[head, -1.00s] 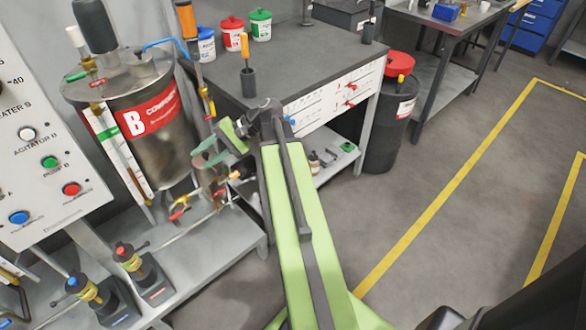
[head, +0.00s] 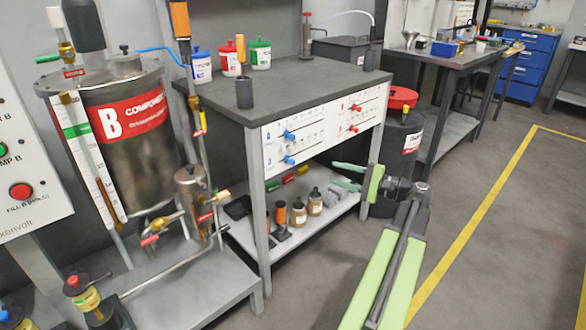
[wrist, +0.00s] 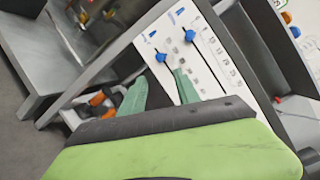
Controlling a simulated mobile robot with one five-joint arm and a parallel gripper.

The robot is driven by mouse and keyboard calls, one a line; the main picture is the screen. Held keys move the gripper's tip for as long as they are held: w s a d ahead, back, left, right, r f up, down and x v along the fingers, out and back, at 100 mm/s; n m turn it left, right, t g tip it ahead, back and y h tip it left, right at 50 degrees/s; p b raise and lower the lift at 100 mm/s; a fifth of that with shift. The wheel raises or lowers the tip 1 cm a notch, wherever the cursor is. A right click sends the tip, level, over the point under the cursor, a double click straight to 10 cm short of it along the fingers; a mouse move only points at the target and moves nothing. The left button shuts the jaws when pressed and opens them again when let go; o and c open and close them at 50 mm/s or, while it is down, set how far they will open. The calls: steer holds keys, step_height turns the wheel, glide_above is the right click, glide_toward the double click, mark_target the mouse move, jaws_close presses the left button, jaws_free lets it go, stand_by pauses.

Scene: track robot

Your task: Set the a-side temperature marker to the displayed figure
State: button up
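A white panel with scales (head: 322,140) is on the front of the dark-topped bench. Two blue markers sit on its left half, an upper one (head: 290,135) and a lower one (head: 289,160). Two red markers (head: 355,107) sit on its right half. The wrist view also shows the two blue markers (wrist: 189,36) (wrist: 160,56), beyond my fingertips. The scale labels are too small to read, and I can make out no displayed temperature figure. My gripper (head: 340,174) is to the right of the blue markers and lower in the head view. Its green fingers are apart and empty (wrist: 160,82).
Steel tank B (head: 135,140) with pipes and valves stands left of the bench. The lower shelf (head: 300,232) holds bottles and small items. A black drum with a red lid (head: 402,145) stands at the bench's right end. Floor right of my arm is clear, with yellow lines.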

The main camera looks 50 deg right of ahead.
mark_target(294, 162)
steer(key=x, duration=1.4)
steer(key=shift+w+a, duration=0.1)
steer(key=shift+w, duration=0.25)
jaws_close()
stand_by(0.5)
